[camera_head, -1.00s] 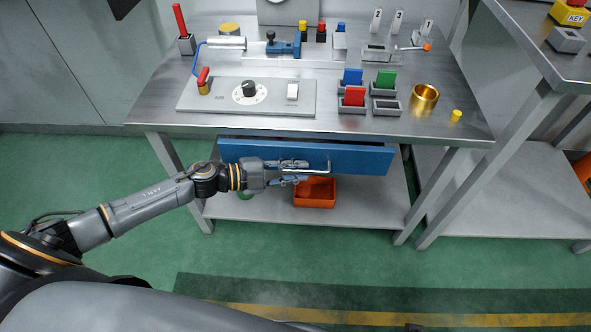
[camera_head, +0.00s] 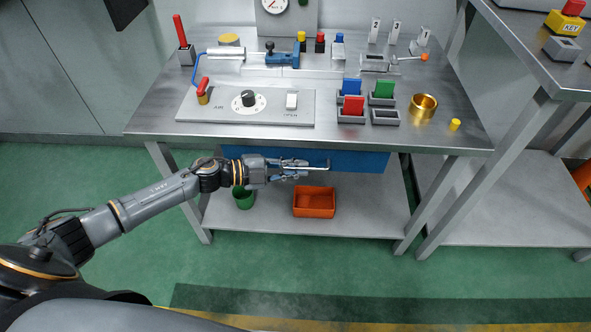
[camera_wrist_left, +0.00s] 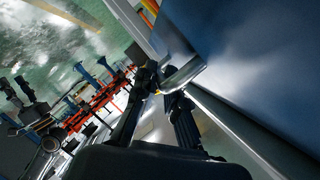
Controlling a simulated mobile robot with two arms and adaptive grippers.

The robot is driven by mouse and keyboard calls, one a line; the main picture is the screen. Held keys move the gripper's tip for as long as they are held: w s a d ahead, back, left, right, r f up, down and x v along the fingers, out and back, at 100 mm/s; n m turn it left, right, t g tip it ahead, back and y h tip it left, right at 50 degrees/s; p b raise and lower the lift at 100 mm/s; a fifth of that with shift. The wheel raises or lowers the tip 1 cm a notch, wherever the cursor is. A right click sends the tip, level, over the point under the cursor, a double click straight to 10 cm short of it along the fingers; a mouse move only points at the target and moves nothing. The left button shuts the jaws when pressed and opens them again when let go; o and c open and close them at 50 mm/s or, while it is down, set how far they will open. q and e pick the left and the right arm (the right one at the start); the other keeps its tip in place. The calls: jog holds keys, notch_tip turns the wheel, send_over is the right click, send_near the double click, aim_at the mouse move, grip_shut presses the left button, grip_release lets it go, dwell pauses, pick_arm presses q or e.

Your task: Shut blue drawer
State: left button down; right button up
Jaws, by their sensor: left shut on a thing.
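The blue drawer (camera_head: 362,161) sits under the front edge of the metal workbench. In the head view its front is close beneath the tabletop and no open gap shows above it. Its metal bar handle (camera_head: 318,164) runs along the front; it also shows in the left wrist view (camera_wrist_left: 184,75). My left gripper (camera_head: 302,169) is shut on the handle, with its fingers on either side of the bar in the wrist view. The blue front (camera_wrist_left: 255,50) fills the right of that view. My right gripper is not in view.
An orange bin (camera_head: 314,202) and a green cup (camera_head: 243,198) stand on the lower shelf (camera_head: 270,222). The workbench top (camera_head: 155,115) holds a dial panel (camera_head: 215,107), colored blocks in holders and a brass ring (camera_head: 423,106). A second metal table stands at the right.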

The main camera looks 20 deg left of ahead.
pick_arm(q)
jog(key=c, duration=1.7)
grip_release()
jog(key=shift+w+a+r, duration=0.1)
jog(key=shift+w+a, duration=0.05)
jog(key=shift+w, duration=0.1)
jog(key=shift+s+a, duration=0.1)
jog(key=shift+s, duration=0.05)
jog(key=v, duration=1.1)
jog(key=shift+s+a, duration=0.25)
jog(key=shift+d, duration=0.1)
